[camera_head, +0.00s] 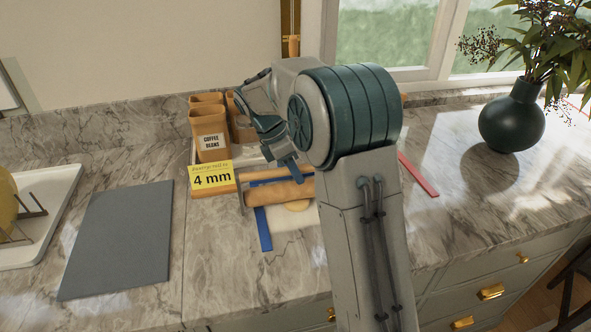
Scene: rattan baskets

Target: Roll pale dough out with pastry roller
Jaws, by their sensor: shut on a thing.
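The pastry roller (275,193) is a light wooden cylinder in a grey frame with a wooden handle (280,174). It lies across a white board or mat (290,219) on the marble counter. A little of the pale dough (298,205) shows at the front edge of the roller; the roller and my arm hide the rest. My gripper (287,167) is shut at the roller's handle, above the roller. My arm hides the right end of the roller and part of the mat.
A yellow "4 mm" sign (212,178) and wooden canisters (209,130) stand behind left. A grey slab (118,239) lies left; a dark vase (512,117) stands right.

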